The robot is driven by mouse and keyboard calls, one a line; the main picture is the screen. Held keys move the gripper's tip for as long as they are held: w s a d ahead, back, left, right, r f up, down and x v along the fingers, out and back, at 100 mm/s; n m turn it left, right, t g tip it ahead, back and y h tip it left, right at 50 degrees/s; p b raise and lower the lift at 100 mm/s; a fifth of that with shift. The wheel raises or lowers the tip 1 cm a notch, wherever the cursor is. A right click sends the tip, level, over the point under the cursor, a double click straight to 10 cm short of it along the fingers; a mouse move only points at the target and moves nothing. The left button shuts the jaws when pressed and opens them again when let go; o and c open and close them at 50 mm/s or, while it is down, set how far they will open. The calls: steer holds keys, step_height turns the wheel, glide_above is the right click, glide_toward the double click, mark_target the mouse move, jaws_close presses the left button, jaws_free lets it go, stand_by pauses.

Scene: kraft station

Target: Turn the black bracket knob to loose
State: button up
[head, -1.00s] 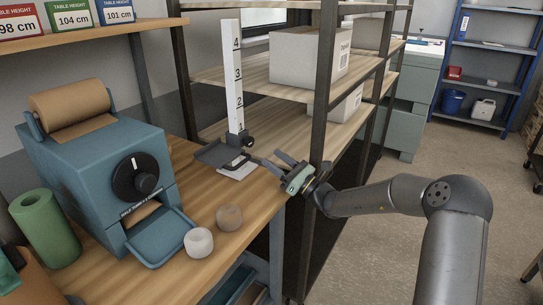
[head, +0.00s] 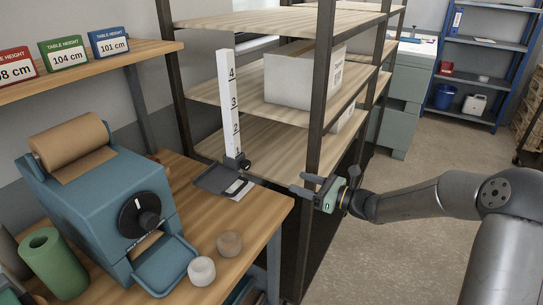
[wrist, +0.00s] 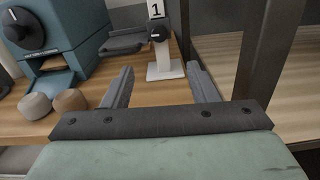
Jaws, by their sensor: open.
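The black bracket knob (head: 245,164) sits low on the white numbered upright scale (head: 230,105), at the bracket with a dark tray (head: 213,181). In the wrist view the knob (wrist: 158,35) shows below the number 1, ahead and roughly in line with the gap between my fingers. The scale's white foot (head: 240,189) rests on the wooden bench. My gripper (head: 301,183) is open and empty, right of the knob and apart from it, fingers pointing left. Its two fingers also show in the wrist view (wrist: 160,70). The knob's setting is too small to read.
A blue machine (head: 95,200) with a black dial (head: 139,215) and a paper roll stands on the bench (head: 255,220) at left. Two small round pieces (head: 229,243) sit in front. A dark shelf post (head: 318,120) rises close behind my gripper. A green roll (head: 53,262) stands far left.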

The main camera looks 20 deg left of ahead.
mark_target(249, 165)
steer(key=p+x, duration=0.3)
steer(key=x, duration=1.4)
steer(key=shift+s+a+f, duration=0.1)
steer(key=shift+s+f, duration=0.05)
steer(key=shift+f, duration=0.05)
steer(key=c, duration=1)
